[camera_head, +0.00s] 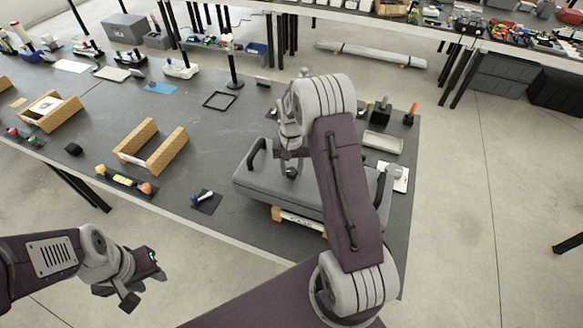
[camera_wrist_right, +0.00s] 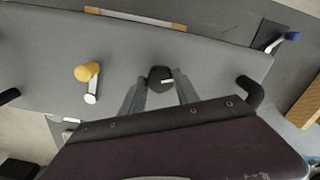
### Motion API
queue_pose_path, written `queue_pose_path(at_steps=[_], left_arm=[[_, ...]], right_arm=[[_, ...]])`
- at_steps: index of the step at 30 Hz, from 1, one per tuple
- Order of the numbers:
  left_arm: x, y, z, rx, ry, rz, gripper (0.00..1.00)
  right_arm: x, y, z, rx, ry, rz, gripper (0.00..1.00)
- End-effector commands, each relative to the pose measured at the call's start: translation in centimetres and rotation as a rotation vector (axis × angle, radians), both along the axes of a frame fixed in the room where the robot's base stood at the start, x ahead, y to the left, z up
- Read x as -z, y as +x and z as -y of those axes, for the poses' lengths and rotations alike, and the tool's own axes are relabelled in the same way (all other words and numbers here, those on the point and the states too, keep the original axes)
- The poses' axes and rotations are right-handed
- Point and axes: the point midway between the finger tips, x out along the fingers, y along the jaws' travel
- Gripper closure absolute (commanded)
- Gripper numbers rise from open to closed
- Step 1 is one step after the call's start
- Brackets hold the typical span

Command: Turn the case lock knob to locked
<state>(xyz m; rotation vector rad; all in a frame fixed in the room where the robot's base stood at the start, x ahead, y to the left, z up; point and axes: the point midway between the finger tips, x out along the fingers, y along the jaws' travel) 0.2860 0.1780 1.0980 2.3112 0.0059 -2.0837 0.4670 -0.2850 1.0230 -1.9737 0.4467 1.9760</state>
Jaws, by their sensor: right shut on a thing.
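The grey case (camera_head: 262,183) lies on the dark table, with black handles at its ends. Its top fills much of the right wrist view (camera_wrist_right: 205,55). A round black knob (camera_wrist_right: 160,76) with a short white mark stands on the top; it also shows in the head view (camera_head: 291,173). My right gripper (camera_wrist_right: 160,84) reaches down over the case and is shut on the black knob, one finger on each side. The mark points right in the wrist view. My left gripper (camera_head: 146,287) is open and empty, off the table's front edge.
A yellow-knobbed lever (camera_wrist_right: 87,73) is on the case too. A blue-handled piece (camera_head: 205,198) lies left of the case. Wooden holders (camera_head: 150,148) and a yellow-and-red-ended piece (camera_head: 125,180) stand farther left. A black frame (camera_head: 219,100) lies behind.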

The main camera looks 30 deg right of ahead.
Motion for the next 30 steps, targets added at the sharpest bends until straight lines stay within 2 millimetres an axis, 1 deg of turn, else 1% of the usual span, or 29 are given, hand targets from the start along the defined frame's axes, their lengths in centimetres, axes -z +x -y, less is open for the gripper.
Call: queue_pose_path(at_steps=[9,15,21,30], left_arm=[[-0.32,0.0,0.0,0.0,0.0,0.0,0.64],[-0.41,0.0,0.0,0.0,0.0,0.0,0.64],[-0.45,0.0,0.0,0.0,0.0,0.0,0.64],[-0.46,0.0,0.0,0.0,0.0,0.0,0.64]], right_arm=[[-0.12,0.1,0.06,0.24,-0.001,0.004,1.0],[-0.12,0.12,0.07,0.34,-0.002,0.005,1.0],[-0.12,0.14,0.08,0.395,-0.002,0.005,1.0],[-0.12,0.17,0.08,0.415,-0.001,0.006,1.0]])
